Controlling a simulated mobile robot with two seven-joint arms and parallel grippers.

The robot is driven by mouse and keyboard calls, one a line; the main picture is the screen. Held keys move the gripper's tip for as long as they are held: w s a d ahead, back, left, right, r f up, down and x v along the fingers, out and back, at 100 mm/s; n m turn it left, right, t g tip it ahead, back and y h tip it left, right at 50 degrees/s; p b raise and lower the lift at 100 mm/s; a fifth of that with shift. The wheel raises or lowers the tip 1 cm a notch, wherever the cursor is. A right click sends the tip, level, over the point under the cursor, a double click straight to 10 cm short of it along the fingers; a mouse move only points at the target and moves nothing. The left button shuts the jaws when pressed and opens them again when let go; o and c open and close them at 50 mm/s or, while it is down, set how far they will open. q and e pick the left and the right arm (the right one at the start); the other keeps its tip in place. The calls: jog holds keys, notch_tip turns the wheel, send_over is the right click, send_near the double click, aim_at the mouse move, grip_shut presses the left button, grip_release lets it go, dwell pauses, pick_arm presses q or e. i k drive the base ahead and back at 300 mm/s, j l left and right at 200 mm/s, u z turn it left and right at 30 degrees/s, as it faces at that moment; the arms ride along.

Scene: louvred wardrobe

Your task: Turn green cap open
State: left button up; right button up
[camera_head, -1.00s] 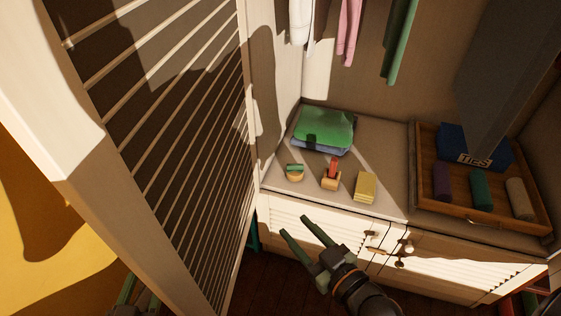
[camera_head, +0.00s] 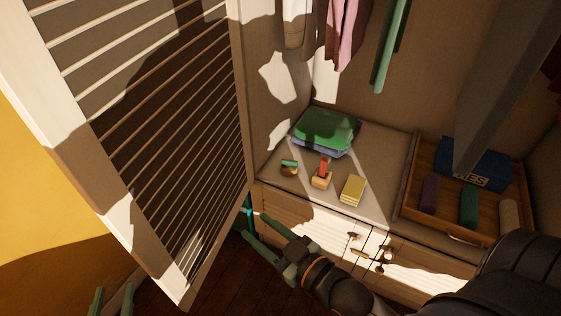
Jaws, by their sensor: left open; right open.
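The green cap (camera_head: 290,163) is small and sits on a round wooden piece (camera_head: 289,171) on the wardrobe's shelf, in front of the green folded cloth. My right gripper (camera_head: 252,226) comes in from the lower right. It is open and empty, low in front of the drawer fronts, beside the louvred door's edge, and apart from the cap. My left gripper (camera_head: 112,298) shows only in part at the bottom left edge, open, on the other side of the door from the cap.
The louvred door (camera_head: 170,130) stands open at left. A wooden block with a red top (camera_head: 321,175) and a yellow stack (camera_head: 353,190) stand right of the cap. A wooden tray (camera_head: 413,205) holds rolled items and a blue box. Clothes hang above.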

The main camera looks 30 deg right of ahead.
aim_at(285, 162)
jog(key=l+u, duration=0.45)
jog(key=l, duration=0.25)
jog(key=l+u, duration=0.5)
jog(key=l, duration=0.3)
